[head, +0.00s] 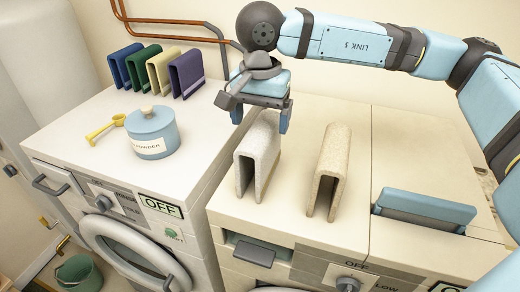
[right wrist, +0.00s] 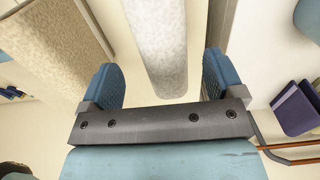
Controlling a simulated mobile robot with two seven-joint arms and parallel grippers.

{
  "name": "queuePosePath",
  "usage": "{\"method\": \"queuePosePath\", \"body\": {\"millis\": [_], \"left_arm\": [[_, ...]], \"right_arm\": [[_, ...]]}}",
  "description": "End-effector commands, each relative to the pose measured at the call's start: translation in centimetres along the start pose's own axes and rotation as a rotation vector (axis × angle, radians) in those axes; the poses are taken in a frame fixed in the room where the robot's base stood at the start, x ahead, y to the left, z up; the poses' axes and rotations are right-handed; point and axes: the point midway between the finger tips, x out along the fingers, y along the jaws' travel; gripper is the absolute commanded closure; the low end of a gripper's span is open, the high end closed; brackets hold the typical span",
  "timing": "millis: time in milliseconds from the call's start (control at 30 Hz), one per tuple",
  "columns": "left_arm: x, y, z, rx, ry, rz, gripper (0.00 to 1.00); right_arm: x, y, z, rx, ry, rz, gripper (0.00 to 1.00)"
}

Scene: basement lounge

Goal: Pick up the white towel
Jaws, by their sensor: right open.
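The white towel (head: 262,150) stands folded like an upside-down U on the right-hand machine's top, near its left edge. My right gripper (head: 261,115) is open just above the white towel's far end, one finger to each side in the picture. In the right wrist view the white towel (right wrist: 155,40) runs up the middle, its near end between the two open blue fingers (right wrist: 160,82). Neither finger visibly touches it. My left gripper is not in view.
A beige towel (head: 333,160) stands just right of the white one. Blue, green, yellow and purple folded cloths (head: 187,73) stand at the back of the left machine (head: 80,130). A blue lidded pot (head: 152,133) and yellow scoop (head: 104,130) are there too. A raised blue-grey panel (head: 425,207) is at right.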

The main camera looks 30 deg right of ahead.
Motion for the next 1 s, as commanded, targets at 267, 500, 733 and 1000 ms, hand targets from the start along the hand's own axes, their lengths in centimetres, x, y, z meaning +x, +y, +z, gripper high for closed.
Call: {"method": "queuePosePath", "body": {"millis": [267,500,733,1000], "left_arm": [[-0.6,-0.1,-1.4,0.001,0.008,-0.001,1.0],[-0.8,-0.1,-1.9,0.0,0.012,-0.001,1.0],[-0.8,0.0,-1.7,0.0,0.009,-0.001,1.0],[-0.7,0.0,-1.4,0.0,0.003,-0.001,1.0]], "right_arm": [[2.5,-0.2,-0.5,0.001,-0.001,0.003,0.13],[5.4,-0.2,-0.6,0.0,0.0,0.001,0.13],[5.6,-0.2,-0.6,0.0,0.0,-0.001,0.13],[5.6,-0.2,-0.6,0.0,0.0,0.0,0.7]]}}
